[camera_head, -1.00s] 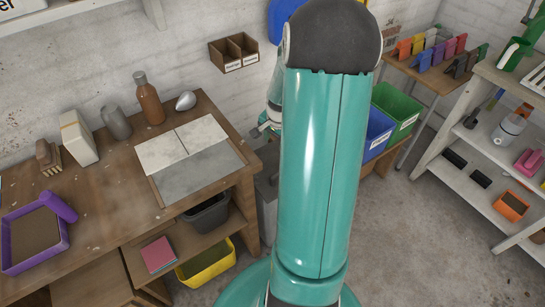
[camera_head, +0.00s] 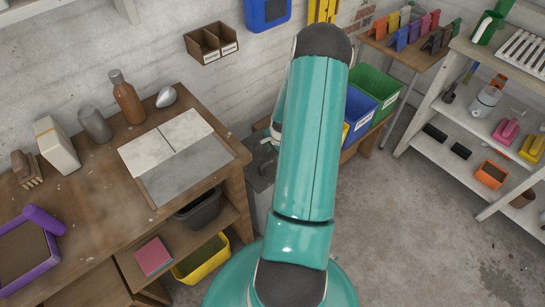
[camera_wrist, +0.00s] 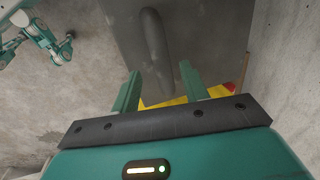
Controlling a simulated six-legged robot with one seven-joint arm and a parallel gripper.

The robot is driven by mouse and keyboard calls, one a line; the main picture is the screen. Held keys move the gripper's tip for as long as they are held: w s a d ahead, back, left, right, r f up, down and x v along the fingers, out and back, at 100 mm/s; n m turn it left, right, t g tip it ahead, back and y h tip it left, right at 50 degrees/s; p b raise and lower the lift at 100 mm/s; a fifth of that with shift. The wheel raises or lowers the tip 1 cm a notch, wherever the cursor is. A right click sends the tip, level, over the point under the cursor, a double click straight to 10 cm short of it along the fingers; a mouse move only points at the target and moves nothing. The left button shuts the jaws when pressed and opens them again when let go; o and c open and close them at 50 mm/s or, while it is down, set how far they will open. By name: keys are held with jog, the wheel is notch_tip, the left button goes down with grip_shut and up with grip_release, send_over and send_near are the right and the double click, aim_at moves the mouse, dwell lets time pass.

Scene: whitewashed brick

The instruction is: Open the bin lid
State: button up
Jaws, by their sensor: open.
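The bin (camera_head: 258,185) is a grey box on the floor between the workbench and the blue crate, mostly hidden behind my arm in the head view. In the wrist view a dark grey panel (camera_wrist: 205,40), which looks like its lid, carries a long curved grey handle (camera_wrist: 153,40). My gripper (camera_wrist: 159,72) is open, with one green finger on each side of the handle's lower end in the picture. I cannot tell whether the fingers touch it. In the head view my gripper is hidden by my arm. A yellow and red patch (camera_wrist: 180,99) shows below the panel.
The wooden workbench (camera_head: 95,195) with bottles and slabs stands left of the bin. A dark grey tub (camera_head: 200,212) and a yellow tub (camera_head: 202,262) sit under it. Blue (camera_head: 358,112) and green crates (camera_head: 375,85) stand right. The white shelf (camera_head: 470,165) is farther right, with open floor before it.

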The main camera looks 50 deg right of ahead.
aim_at(273, 158)
jog(key=f, duration=0.2)
jog(key=w+f, duration=0.1)
jog(key=f, duration=0.1)
jog(key=shift+d, duration=0.1)
jog(key=shift+r, duration=0.1)
grip_shut()
